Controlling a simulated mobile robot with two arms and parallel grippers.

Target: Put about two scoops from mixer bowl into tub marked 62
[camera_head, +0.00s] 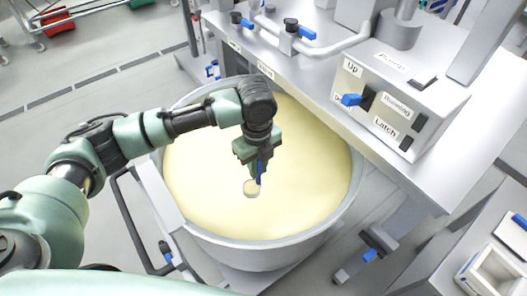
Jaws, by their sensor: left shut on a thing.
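The mixer bowl (330,215) is a large grey metal bowl filled with a smooth pale yellow mass. My left gripper (260,163) points down over the middle of the bowl and is shut on a small scoop (251,187) with a blue handle. The scoop's pale, rounded end hangs low over the yellow mass; I cannot tell whether it touches it or holds any. No tub marked 62 can be made out. My right gripper is not in view.
The mixer's housing and control box (400,105), with labels such as Up, Running and Latch, stands right behind the bowl. A white open box (487,287) sits at the lower right. A red bin (57,22) on a rack is far left. Grey floor is clear at left.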

